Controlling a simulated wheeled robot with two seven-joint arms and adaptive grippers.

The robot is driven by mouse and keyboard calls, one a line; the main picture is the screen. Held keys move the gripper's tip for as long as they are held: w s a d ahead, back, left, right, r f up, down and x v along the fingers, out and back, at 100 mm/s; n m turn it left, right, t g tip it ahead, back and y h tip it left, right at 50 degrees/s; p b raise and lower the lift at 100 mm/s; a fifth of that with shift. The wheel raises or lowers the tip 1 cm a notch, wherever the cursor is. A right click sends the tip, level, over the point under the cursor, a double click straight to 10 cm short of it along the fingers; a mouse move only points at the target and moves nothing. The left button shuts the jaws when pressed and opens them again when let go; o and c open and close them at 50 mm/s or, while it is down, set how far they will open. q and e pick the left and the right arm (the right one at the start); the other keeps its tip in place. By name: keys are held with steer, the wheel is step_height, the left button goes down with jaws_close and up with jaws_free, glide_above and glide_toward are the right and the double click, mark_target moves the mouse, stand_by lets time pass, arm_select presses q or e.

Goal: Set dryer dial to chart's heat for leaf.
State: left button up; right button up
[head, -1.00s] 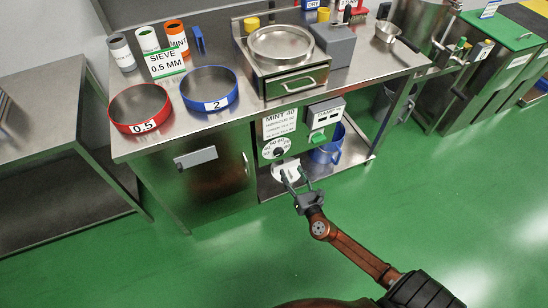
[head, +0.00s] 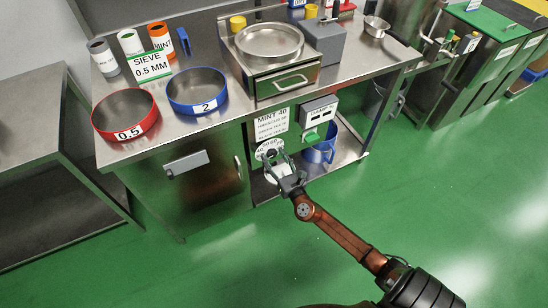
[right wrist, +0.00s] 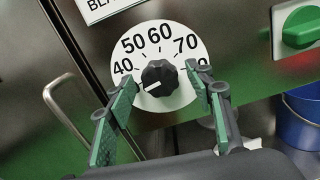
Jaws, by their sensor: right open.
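The dryer dial (right wrist: 148,42) is a white disc marked 40, 50, 60, 70 and a partly hidden number, with a black knob (right wrist: 160,74) in its middle. The knob's white mark points lower left, below the 40. The dial shows on the bench front in the head view (head: 262,153). My right gripper (right wrist: 160,80) is open, its green-padded fingers on either side of the knob, seemingly apart from it. The chart (head: 270,124) above the dial reads MINT 40 on top; its lower lines are too small to read. My left gripper is not in view.
A metal handle (right wrist: 66,108) is left of the dial. Sieves (head: 150,122) and tins, one orange (head: 158,36), stand on the bench.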

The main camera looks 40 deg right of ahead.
steer(key=shift+c, duration=0.3)
steer(key=c, duration=1.1)
steer(key=shift+f, duration=0.1)
